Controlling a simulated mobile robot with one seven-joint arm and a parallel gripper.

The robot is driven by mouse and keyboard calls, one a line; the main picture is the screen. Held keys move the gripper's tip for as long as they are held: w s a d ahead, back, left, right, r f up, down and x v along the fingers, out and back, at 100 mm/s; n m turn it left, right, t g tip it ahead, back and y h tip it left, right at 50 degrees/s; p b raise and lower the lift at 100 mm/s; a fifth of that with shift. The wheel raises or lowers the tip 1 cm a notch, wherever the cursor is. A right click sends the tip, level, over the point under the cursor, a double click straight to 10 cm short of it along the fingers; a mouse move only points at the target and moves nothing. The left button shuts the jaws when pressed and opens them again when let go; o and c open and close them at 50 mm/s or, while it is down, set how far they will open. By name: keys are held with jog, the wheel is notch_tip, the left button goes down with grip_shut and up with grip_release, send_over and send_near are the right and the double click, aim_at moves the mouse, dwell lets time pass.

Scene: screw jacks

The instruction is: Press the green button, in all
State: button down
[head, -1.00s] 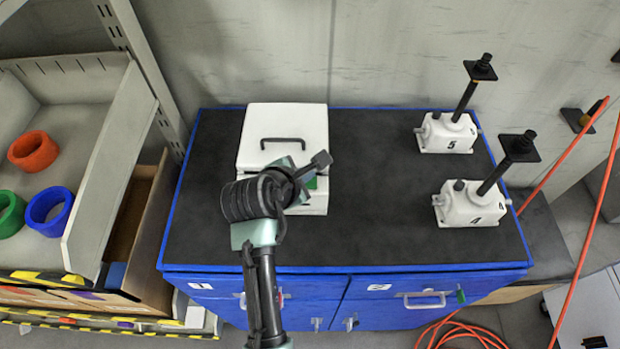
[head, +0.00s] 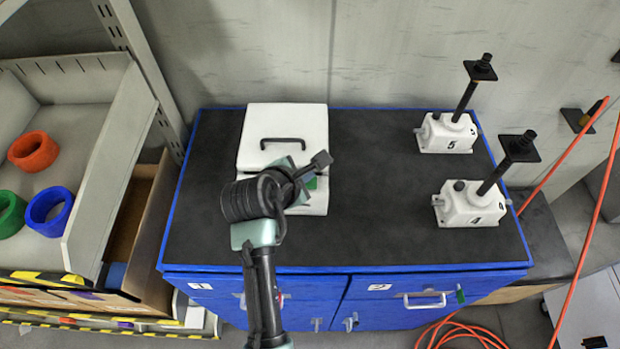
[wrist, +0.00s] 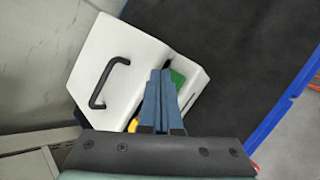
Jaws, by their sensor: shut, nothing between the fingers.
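The green button (wrist: 178,77) shows in the wrist view on the sloped front of a white box, just right of my fingertips and partly hidden by them. In the head view only a small green patch (head: 312,184) of it shows beside my gripper. The white box (head: 283,130) with a black handle stands on the left part of the dark bench top. My gripper (wrist: 160,75) is shut and empty, its fingers over the front of the box by the button. I cannot tell whether the fingertips touch the button. A bit of yellow (wrist: 132,125) shows left of the fingers.
Two white screw jacks, numbered 5 (head: 447,133) and 4 (head: 468,207), stand on the right of the bench top (head: 375,190). The middle of the top is clear. A shelf bin (head: 100,150) with coloured rings is at the left. An orange hose (head: 590,215) runs at the right.

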jog(key=shift+f, duration=0.1)
dwell(0.3)
jog(key=shift+f, duration=0.35)
jog(key=shift+f, duration=0.5)
dwell(0.8)
jog(key=shift+r, duration=0.15)
jog(key=shift+r+p, duration=0.8)
jog(key=shift+p, duration=0.3)
notch_tip(320, 180, up, 5)
jog(key=p, duration=0.5)
dwell(0.4)
